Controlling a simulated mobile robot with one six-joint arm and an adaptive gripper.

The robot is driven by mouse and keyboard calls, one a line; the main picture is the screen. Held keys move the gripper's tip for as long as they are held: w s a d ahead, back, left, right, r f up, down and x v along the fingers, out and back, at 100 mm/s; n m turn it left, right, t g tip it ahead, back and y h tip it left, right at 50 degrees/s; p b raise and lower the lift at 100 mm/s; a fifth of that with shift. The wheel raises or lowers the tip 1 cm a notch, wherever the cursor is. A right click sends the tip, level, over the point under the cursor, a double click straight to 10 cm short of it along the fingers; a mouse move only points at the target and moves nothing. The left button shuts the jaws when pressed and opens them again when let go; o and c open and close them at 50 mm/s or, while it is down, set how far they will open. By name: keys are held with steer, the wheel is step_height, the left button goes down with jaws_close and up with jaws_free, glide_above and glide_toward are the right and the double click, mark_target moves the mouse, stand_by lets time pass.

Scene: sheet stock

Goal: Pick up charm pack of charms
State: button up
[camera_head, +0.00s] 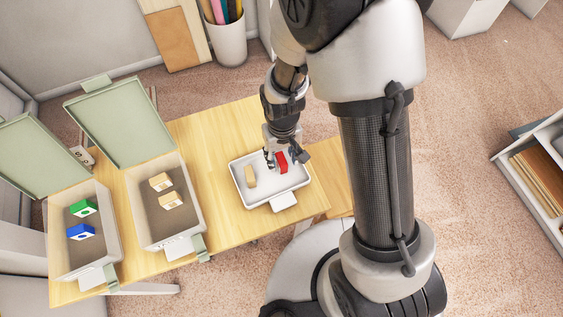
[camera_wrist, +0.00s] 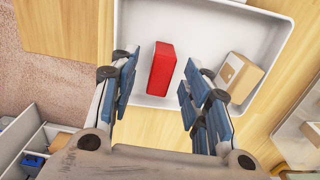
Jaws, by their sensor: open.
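A red box-shaped pack (camera_head: 282,162), which may be the charm pack, lies in a white tray (camera_head: 268,199) on the wooden table. It also shows in the wrist view (camera_wrist: 161,69), between and just beyond the fingers. My gripper (camera_wrist: 158,80) is open around the line of the red pack, with a clear gap on both sides. In the head view, my gripper (camera_head: 277,158) is above the tray, close to the red pack. A tan cardboard box (camera_head: 251,177) lies in the same tray, to the left; it shows right of my fingers in the wrist view (camera_wrist: 238,76).
Left of the tray, an open bin (camera_head: 186,233) holds two tan boxes (camera_head: 165,190). A second open bin (camera_head: 69,263) holds a green box (camera_head: 83,208) and a blue box (camera_head: 80,231). Both green lids stand raised. The tray's rim surrounds the red pack.

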mark_target(281, 158)
step_height(281, 158, down, 3)
steer(key=shift+w+a+b, duration=0.1)
steer(key=shift+b, duration=0.2)
steer(key=shift+c, duration=0.3)
steer(key=c, duration=0.9)
steer(key=shift+r, duration=0.15)
